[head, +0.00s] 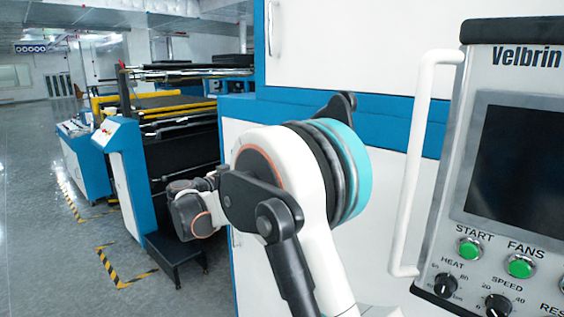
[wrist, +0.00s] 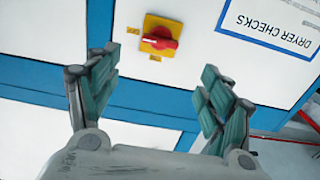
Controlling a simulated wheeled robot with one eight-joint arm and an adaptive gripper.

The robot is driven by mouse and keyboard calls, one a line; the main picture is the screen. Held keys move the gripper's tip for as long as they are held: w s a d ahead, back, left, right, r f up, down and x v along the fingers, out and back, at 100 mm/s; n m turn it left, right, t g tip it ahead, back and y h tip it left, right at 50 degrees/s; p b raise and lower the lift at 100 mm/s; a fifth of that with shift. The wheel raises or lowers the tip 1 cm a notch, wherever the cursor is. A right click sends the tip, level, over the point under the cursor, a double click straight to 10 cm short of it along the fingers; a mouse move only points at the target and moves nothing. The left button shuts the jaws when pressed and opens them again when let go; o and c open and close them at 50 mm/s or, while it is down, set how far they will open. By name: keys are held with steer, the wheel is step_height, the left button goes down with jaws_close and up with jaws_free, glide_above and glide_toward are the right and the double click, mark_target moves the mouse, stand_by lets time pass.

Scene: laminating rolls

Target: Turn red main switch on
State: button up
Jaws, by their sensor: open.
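The red main switch (wrist: 158,41) is a red rotary knob on a yellow plate (wrist: 153,26), mounted on a white panel. It shows at the top middle of the wrist view, beyond my fingertips. My gripper (wrist: 155,80) is open and empty, with one teal-padded finger on each side. The switch lies ahead of the gap between the fingers and is apart from them. Small yellow labels sit beside and below the plate; I cannot read them. In the head view I cannot make out the switch, and my arm covers part of the machine.
A "DRYER CHECKS" sheet (wrist: 270,22) is on the panel right of the switch. In the head view, a control panel (head: 510,160) with a white handle (head: 418,160) stands close at right. A roller machine (head: 170,120) is at left, beside open grey floor (head: 35,220).

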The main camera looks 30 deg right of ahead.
steer(key=x, duration=1.1)
steer(key=shift+d+b, duration=0.35)
steer(key=shift+b, duration=0.05)
steer(key=c, duration=1.1)
